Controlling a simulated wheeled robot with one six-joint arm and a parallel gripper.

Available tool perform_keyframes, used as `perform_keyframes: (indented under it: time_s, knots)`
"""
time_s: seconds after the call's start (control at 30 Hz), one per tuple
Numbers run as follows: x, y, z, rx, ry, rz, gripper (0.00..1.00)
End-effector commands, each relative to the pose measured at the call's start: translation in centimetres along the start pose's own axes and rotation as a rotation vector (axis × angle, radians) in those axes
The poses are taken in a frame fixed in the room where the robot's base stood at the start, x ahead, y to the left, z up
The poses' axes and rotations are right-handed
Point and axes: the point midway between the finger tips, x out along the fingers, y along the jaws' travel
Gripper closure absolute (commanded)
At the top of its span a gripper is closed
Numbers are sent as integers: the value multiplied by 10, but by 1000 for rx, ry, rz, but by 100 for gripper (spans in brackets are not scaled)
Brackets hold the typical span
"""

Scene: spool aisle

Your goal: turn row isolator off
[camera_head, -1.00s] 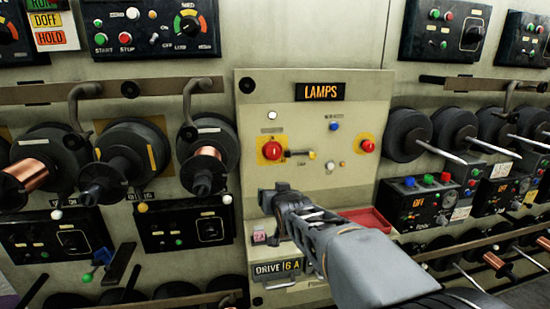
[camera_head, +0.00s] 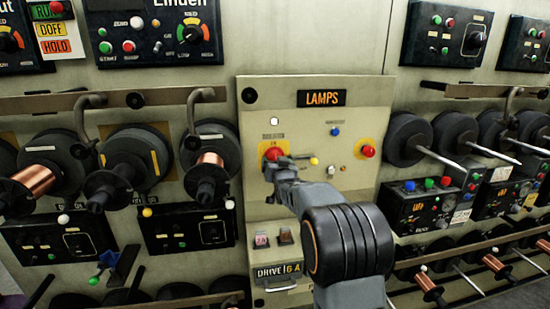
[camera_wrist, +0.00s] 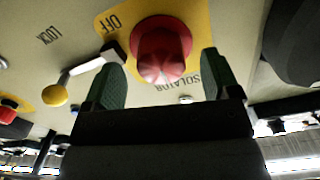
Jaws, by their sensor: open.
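The row isolator is a red knob (camera_head: 273,154) on a yellow plate on the beige panel, left of centre in the head view. In the wrist view the red knob (camera_wrist: 161,50) shows large, with "OFF" and part of "ISOLATOR" printed near it. My gripper (camera_head: 275,170) is at the knob's lower edge in the head view and partly covers it. In the wrist view my gripper (camera_wrist: 160,78) is open, with one dark green finger on each side of the knob. I cannot tell whether the fingers touch it. A lever with a yellow ball (camera_wrist: 54,95) sits left of the knob, by the word "LOCK".
A second red knob (camera_head: 368,151) and a blue button (camera_head: 335,131) are on the same panel, under the "LAMPS" sign (camera_head: 321,98). Wire spools (camera_head: 208,162) jut out at left. More spools (camera_head: 405,138) with rods are at right.

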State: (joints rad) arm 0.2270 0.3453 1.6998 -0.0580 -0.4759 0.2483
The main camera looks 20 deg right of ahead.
Motion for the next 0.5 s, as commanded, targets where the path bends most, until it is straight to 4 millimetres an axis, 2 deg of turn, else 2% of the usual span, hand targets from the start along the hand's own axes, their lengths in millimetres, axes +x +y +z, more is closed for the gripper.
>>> perform_keyframes:
  time_s: [0.2, 0.5]
  knots:
    - [21, 0, 0, 0, -2, 0, 18]
    - [27, 0, 1, 0, -2, 0, 18]
